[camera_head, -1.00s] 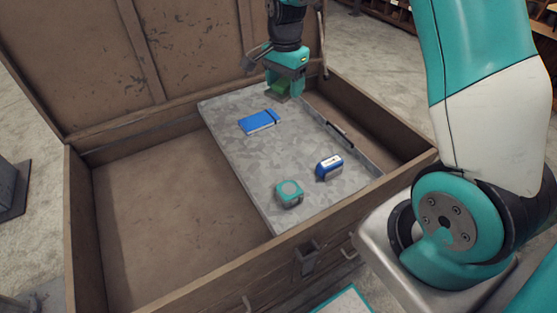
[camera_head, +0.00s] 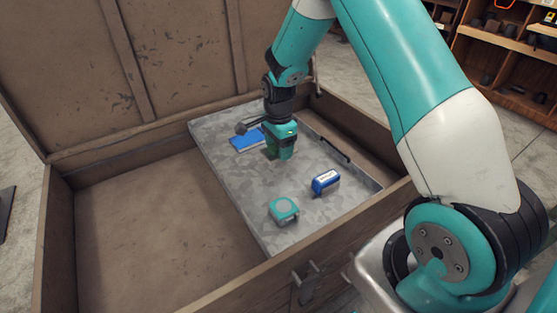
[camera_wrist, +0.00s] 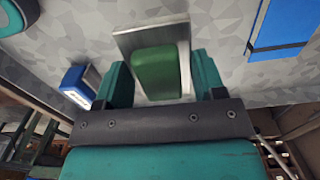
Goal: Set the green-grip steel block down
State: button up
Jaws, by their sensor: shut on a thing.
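The green-grip steel block shows in the wrist view as a green grip (camera_wrist: 156,72) on a pale steel base (camera_wrist: 150,33). My gripper (camera_wrist: 163,85) is shut on it, with a teal finger on each side of the green grip. In the head view my gripper (camera_head: 280,150) points down over the middle of the grey tray (camera_head: 225,155), between the blue notebook and the teal tape measure. The block is mostly hidden there behind the gripper. I cannot tell whether its base touches the tray.
A blue notebook (camera_head: 243,143) lies on the tray behind the gripper. A teal tape measure (camera_head: 283,210) and a blue-and-white item (camera_head: 325,182) are on its near part. The tray sits in a brown chest (camera_head: 160,235), whose left part is empty. Its raised lid (camera_head: 70,80) stands behind.

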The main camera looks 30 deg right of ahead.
aim_at(279, 167)
jog(key=shift+f, duration=2.55)
jog(key=shift+f, duration=0.2)
jog(key=o, duration=1.2)
notch_tip(279, 167, up, 13)
jog(key=shift+a+f, duration=0.1)
jog(key=shift+f, duration=0.1)
jog(key=s+a+r+n+y, duration=0.3)
jog(key=s+a+r+n, duration=1)
jog(key=s+a+n, duration=0.15)
jog(key=s+a+r+n, duration=0.1)
jog(key=s+a+n, duration=0.1)
jog(key=s+n, duration=0.3)
jog(key=s+a+r+n+y, duration=0.1)
jog(key=s+a+r+n, duration=0.1)
jog(key=s+n, duration=0.3)
jog(key=s, duration=0.3)
jog(key=shift+s+n, duration=0.3)
jog(key=shift+n, duration=0.05)
